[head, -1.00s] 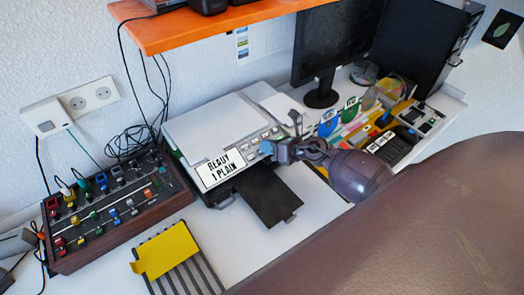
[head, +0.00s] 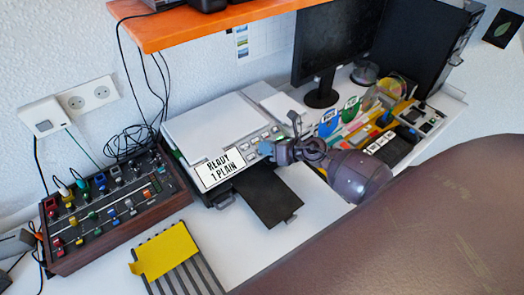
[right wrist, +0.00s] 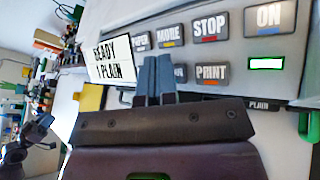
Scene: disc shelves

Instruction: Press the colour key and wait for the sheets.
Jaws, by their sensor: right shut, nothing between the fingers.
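The white printer (head: 215,125) stands on the desk, with a row of keys along its front edge. Its display (head: 219,168) reads "READY 1 PLAIN" and also shows in the right wrist view (right wrist: 110,59). The dark output tray (head: 268,197) sticks out in front with no sheet visible on it. My right gripper (head: 266,148) is shut and empty, its fingertips (right wrist: 157,62) over the key panel. They hide most of a key whose visible letters end in "R" (right wrist: 180,73), left of the PRINT key (right wrist: 210,73). I cannot tell whether they touch it. A dark gripper-like shape (right wrist: 38,130), perhaps my left, shows at left.
A mixer with coloured knobs (head: 118,205) stands left of the printer. A yellow piece (head: 166,252) lies on a grey slatted rack in front. A monitor (head: 338,40) and a colourful organiser (head: 385,115) stand to the right. An orange shelf (head: 215,25) hangs above.

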